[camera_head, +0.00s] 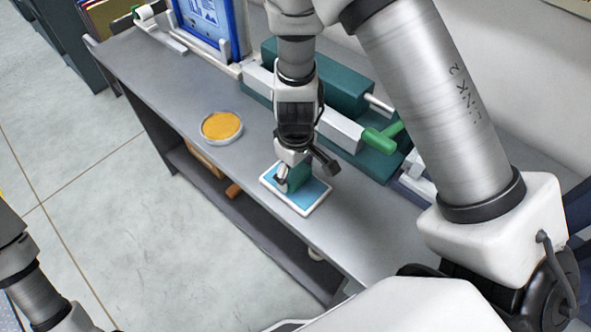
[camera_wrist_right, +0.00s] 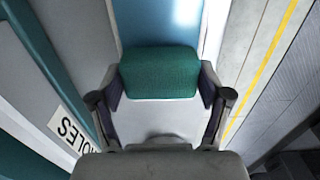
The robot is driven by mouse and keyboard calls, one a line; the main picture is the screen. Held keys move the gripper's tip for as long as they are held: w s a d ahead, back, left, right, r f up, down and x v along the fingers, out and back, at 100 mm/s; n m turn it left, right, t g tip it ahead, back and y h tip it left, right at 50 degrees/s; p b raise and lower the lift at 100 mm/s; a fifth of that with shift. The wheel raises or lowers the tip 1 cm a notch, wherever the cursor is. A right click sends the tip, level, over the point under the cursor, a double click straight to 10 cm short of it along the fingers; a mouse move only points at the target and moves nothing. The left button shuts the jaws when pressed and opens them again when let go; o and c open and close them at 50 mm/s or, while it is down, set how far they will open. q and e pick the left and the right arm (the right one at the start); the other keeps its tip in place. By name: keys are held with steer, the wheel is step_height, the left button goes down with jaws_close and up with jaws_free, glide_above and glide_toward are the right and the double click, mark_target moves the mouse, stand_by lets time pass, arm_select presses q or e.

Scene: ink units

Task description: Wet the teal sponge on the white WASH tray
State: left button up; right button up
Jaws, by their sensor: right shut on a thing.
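The teal sponge (camera_head: 299,177) is upright between the fingers of my right gripper (camera_head: 297,171), which is shut on it. In the right wrist view the sponge (camera_wrist_right: 160,72) fills the space between the two fingertips (camera_wrist_right: 161,82). The white tray (camera_head: 310,211) has a blue inner surface and lies on the grey bench under the sponge. The sponge's lower end is at the blue area; I cannot tell whether it touches. In the wrist view the blue surface (camera_wrist_right: 158,22) shows beyond the sponge. My left arm shows at the lower left, with its gripper out of view.
A round dish with an orange-yellow surface (camera_head: 221,126) stands left of the tray. A teal and white device with a green handle (camera_head: 382,138) stands along the back, close to my right gripper. A blue framed panel (camera_head: 208,22) stands farther off. The bench front edge is near the tray.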

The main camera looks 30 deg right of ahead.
mark_target(295, 172)
steer(key=shift+s+f+b, duration=0.1)
steer(key=shift+f+b, duration=0.25)
steer(key=shift+b, duration=0.15)
stand_by(1.2)
step_height(295, 172, up, 2)
steer(key=shift+p, duration=0.9)
step_height(295, 172, up, 5)
steer(key=p, duration=0.4)
steer(key=shift+r, duration=0.1)
